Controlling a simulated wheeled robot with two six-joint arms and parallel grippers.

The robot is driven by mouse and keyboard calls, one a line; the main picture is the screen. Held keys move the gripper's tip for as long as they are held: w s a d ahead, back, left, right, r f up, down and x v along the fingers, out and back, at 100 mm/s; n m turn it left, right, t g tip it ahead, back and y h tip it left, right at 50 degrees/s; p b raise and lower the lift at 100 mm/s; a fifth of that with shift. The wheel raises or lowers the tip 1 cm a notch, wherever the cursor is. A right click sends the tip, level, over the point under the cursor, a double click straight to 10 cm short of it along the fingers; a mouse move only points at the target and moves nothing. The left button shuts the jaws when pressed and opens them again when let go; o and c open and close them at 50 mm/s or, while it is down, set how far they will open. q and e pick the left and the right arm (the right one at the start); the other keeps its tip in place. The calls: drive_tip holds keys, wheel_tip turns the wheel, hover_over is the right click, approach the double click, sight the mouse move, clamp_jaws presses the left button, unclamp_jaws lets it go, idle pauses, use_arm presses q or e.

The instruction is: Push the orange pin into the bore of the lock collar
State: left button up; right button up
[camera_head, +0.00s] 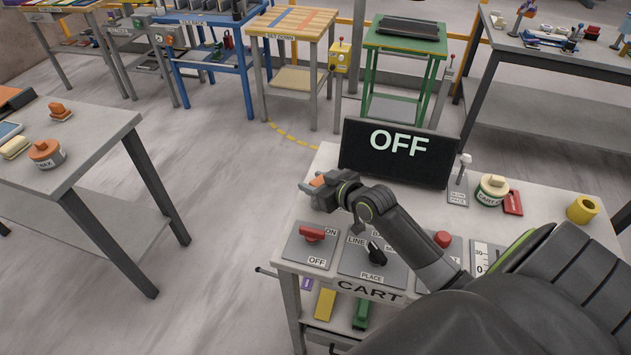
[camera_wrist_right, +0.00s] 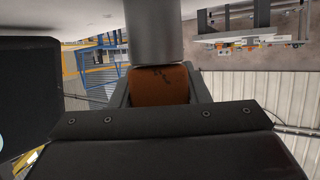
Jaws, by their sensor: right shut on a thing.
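My right gripper (camera_head: 318,185) reaches over the back left part of the cart top and is shut on an orange piece (camera_head: 319,181), which I take to be the orange pin. In the right wrist view the orange-brown piece (camera_wrist_right: 160,84) sits between the fingers. A smooth grey cylinder (camera_wrist_right: 154,32) lies right against its far end; I cannot tell whether it is the pin's shaft or another part. The lock collar cannot be told for sure. A yellow hollow cylinder (camera_head: 583,209) stands at the cart's right. My left gripper is out of view.
The cart (camera_head: 300,218) bears a black OFF screen (camera_head: 400,153), a red-handled switch (camera_head: 312,235), a black knob (camera_head: 376,252), a red button (camera_head: 443,239) and a small lever (camera_head: 462,170). A grey table (camera_head: 92,150) stands left, with open floor between.

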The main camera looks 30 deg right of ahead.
drive_tip(key=o, duration=1.2)
wheel_tip(320, 180, up, 10)
drive_tip(key=shift+a+f, duration=0.1)
drive_tip(key=shift+f, duration=0.05)
